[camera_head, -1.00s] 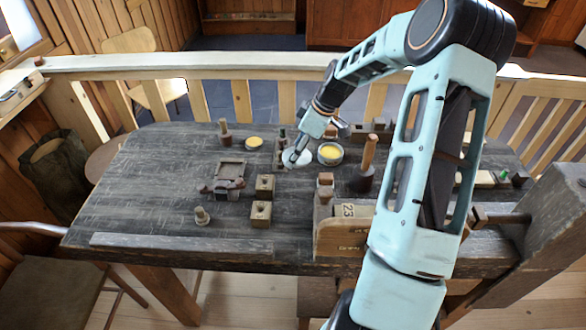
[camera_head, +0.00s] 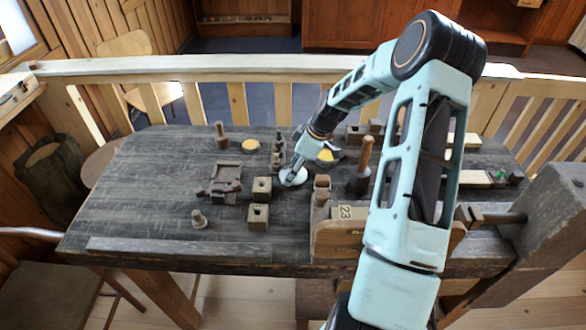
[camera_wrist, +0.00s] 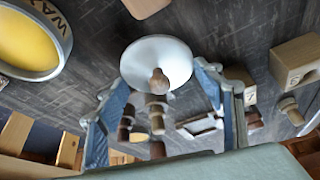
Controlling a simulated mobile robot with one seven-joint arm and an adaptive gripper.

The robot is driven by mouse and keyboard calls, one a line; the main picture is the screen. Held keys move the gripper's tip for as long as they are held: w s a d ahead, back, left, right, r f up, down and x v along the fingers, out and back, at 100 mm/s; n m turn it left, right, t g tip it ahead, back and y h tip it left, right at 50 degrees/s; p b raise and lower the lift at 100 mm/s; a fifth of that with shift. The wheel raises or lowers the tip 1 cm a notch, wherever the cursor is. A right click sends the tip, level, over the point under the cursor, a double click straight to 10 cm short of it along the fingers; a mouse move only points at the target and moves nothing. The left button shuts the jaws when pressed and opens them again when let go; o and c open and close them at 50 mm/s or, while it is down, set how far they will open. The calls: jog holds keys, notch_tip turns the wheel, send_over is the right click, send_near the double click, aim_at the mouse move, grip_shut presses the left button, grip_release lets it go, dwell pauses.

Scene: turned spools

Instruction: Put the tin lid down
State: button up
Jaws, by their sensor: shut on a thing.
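The tin lid (camera_head: 293,178) is a pale round disc with a small wooden knob. It shows whole in the wrist view (camera_wrist: 157,56), between the two fingers. My gripper (camera_head: 298,166) is shut on the lid; in the wrist view, its fingers (camera_wrist: 160,78) reach the lid from both sides. The lid is over the middle of the dark table; I cannot tell whether it touches the top. The open wax tin (camera_head: 328,156), with yellow inside, stands behind and right of the lid, partly hidden by my arm. It is at upper left in the wrist view (camera_wrist: 62,62).
Two wooden blocks (camera_head: 261,186) stand just left of the lid. Small spools (camera_head: 278,150) stand behind it. A mallet-like tool (camera_head: 363,170) and a wooden box marked 23 (camera_head: 345,212) are to the right. The table's front left is mostly clear.

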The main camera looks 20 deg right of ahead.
jog(key=shift+f, duration=0.35)
jog(key=o, duration=0.9)
jog(key=shift+r, duration=0.1)
jog(key=shift+o, duration=0.2)
jog(key=shift+r, duration=0.1)
jog(key=shift+r+p, duration=0.3)
jog(key=v, duration=1.2)
jog(key=shift+r+b, duration=0.2)
jog(key=shift+b, duration=0.1)
